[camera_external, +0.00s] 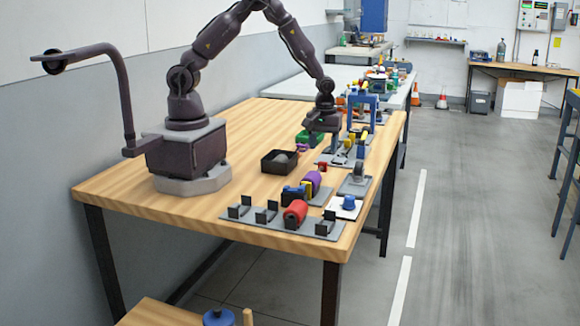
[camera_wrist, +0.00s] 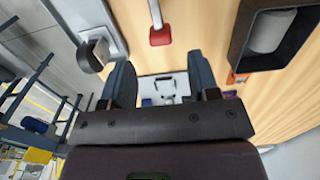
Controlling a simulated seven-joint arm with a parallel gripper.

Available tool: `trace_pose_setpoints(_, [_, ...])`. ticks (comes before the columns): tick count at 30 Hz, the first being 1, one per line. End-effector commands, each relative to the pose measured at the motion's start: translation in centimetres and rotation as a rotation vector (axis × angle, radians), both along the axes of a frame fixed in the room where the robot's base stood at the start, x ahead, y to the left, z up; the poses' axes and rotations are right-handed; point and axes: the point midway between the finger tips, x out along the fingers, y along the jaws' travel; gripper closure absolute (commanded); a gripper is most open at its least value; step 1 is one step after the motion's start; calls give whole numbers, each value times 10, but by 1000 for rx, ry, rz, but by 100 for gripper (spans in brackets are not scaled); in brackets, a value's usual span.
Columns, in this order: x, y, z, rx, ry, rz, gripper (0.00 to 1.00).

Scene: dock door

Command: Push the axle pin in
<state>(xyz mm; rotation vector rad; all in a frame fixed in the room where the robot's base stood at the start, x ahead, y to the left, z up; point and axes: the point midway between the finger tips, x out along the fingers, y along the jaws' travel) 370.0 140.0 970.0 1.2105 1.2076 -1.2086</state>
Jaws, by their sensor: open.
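My gripper (camera_external: 325,122) hangs over the right side of the wooden workbench, near a blue frame. In the wrist view its two dark fingers stand apart, with an empty gap between them (camera_wrist: 159,68). A grey wheel-like part (camera_external: 358,170) stands on a grey plate near the bench's right edge; it seems to show in the wrist view as a grey rounded part (camera_wrist: 93,52), left of the fingers. I cannot make out the axle pin for certain in either view. A pale plate with small parts (camera_wrist: 168,88) shows beyond the gap, partly hidden by my gripper.
A grey plate with black brackets and a red cylinder (camera_external: 295,212) lies at the front. A blue frame (camera_external: 350,101) stands beside my gripper. Bench left of the bins is clear.

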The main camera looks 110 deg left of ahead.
Motion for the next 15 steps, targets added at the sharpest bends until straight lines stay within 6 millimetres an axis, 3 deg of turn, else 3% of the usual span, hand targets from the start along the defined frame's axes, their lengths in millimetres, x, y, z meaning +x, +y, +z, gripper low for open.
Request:
trace_pose_setpoints(6, [0, 0, 45, 1, -3, 0, 45])
trace_pose_setpoints(15, [0, 0, 67, 0, 1, 1, 45])
